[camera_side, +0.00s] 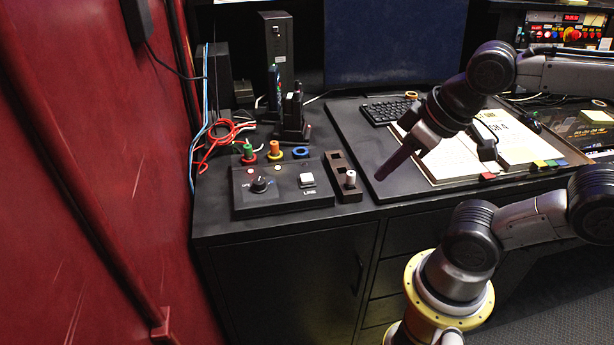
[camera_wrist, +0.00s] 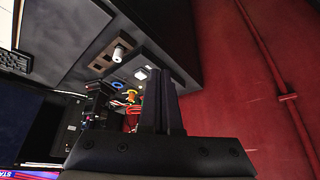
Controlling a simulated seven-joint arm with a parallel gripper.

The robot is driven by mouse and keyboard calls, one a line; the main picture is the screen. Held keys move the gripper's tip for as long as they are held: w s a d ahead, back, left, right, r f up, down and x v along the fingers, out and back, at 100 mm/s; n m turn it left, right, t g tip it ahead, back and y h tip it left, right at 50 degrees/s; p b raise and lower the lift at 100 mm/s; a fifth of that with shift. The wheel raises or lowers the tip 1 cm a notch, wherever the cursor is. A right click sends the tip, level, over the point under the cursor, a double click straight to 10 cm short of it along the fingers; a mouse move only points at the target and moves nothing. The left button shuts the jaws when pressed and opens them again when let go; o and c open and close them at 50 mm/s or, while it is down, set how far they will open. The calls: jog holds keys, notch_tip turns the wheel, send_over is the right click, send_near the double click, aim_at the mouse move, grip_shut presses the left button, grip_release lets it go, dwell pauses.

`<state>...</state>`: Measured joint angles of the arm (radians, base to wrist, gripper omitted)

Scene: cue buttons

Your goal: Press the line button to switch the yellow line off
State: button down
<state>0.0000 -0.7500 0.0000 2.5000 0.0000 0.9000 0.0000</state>
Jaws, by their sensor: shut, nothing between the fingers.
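In the wrist view the white button (camera_wrist: 141,73) shows just left of the fingertips. My gripper (camera_side: 381,177) is shut and empty, pointing down-left. It is to the right of the box and above the desk, apart from the button. In the wrist view my gripper (camera_wrist: 161,74) hides part of the box. No yellow line can be made out; the screen (camera_side: 395,42) looks plain dark blue.
A dark holder with a white-topped peg (camera_side: 350,179) stands between the box and my gripper. The box also has a black knob (camera_side: 260,184). Green, orange and blue pieces (camera_side: 274,150) and red cables (camera_side: 222,130) lie behind it. A red wall (camera_side: 100,170) is at left.

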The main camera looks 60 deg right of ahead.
dwell(0.7)
jog(key=w+r+m+t, duration=0.2)
jog(key=w+r+m, duration=0.1)
jog(key=w+m, duration=0.1)
jog(key=m+t+h, duration=0.1)
jog(key=m, duration=0.6)
send_over(310, 180)
notch_tip(310, 180, down, 4)
jog(key=shift+r, duration=0.1)
jog(key=shift+f, duration=4.45)
